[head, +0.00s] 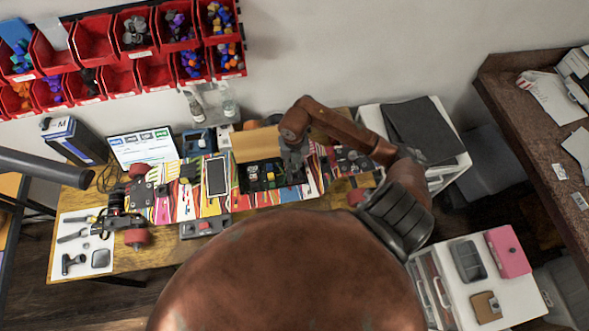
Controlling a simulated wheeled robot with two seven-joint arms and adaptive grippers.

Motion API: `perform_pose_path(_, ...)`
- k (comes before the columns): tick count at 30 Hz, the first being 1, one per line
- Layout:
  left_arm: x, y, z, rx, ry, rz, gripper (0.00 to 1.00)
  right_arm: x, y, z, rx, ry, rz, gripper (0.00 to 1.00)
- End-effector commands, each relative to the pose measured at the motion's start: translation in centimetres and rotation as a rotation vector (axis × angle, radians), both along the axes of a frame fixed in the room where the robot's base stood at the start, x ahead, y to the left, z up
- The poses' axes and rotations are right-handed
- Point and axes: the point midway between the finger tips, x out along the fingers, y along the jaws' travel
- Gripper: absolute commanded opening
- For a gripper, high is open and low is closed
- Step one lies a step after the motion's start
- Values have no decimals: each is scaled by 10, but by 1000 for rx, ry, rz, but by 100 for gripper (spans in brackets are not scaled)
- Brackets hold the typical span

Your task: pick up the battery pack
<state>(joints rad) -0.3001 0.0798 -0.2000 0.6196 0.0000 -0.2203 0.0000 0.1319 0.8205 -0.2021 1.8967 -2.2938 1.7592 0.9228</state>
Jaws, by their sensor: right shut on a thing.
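A colourful skateboard deck (163,203) lies across the wooden workbench. Near its middle is an open compartment (241,183) with dark, green and yellow parts inside. My right gripper (293,168) points down at the right part of this compartment and is shut on a dark thing, which looks like the battery pack (292,178). The fingers and the small size hide most of the pack, and I cannot tell whether it is clear of the compartment. My left gripper is not in view.
A phone-like device (216,176) lies left of the compartment. A brown flap or panel (257,144) stands behind it. Red parts bins (95,40) hang on the wall. A white mat with tools (80,240) lies at the bench's left end. A white cabinet (370,118) stands at the right.

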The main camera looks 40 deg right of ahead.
Motion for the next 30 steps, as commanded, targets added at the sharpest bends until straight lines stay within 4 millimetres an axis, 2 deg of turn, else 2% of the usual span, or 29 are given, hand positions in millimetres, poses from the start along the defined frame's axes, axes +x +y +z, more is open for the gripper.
perform_pose_path(9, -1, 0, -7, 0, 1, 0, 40, 2, -1, 70, -3, -5, 2, 0)
perform_pose_path(15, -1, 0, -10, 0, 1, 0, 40, 2, 0, 106, -2, -5, 1, 0)
perform_pose_path(21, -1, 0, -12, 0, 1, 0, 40, 1, 0, 128, -1, -3, 1, 0)
perform_pose_path(30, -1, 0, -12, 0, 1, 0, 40, 1, 0, 137, 0, -2, 0, 0)
